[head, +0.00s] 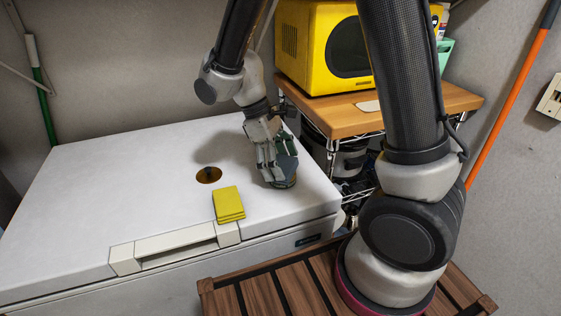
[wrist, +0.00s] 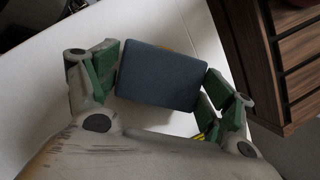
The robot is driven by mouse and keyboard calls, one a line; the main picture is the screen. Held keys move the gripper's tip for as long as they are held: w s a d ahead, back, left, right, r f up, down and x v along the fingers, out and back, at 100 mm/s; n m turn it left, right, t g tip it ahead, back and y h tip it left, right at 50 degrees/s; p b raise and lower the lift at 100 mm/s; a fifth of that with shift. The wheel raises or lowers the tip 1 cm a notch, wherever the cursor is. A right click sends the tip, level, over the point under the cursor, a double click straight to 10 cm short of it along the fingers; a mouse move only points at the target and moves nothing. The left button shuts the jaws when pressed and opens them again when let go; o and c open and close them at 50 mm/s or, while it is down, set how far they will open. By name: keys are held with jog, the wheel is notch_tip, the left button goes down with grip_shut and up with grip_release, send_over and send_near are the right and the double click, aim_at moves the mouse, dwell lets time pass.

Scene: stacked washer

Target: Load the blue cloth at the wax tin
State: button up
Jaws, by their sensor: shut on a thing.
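The blue cloth (wrist: 160,77) is a folded dark blue block between my gripper's (wrist: 161,88) green-padded fingers, which are shut on it in the wrist view. In the head view my gripper (head: 277,168) points down at the right part of the white top, with the blue cloth (head: 288,165) partly hidden by the fingers. A yellowish edge shows just below the cloth; I cannot tell what it belongs to, or whether it touches the cloth. A round, dark amber disc (head: 208,175), perhaps the wax tin, lies on the white top to the left of my gripper.
A folded yellow stack (head: 229,204) lies near the front edge of the white appliance top (head: 110,190). A wooden-topped shelf (head: 415,106) with a yellow microwave (head: 318,45) stands behind at the right. A slatted wooden surface (head: 285,290) is in front. The top's left side is clear.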

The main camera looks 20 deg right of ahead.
aim_at(281, 163)
dwell(0.3)
jog(key=shift+r, duration=3.5)
jog(key=shift+c, duration=0.2)
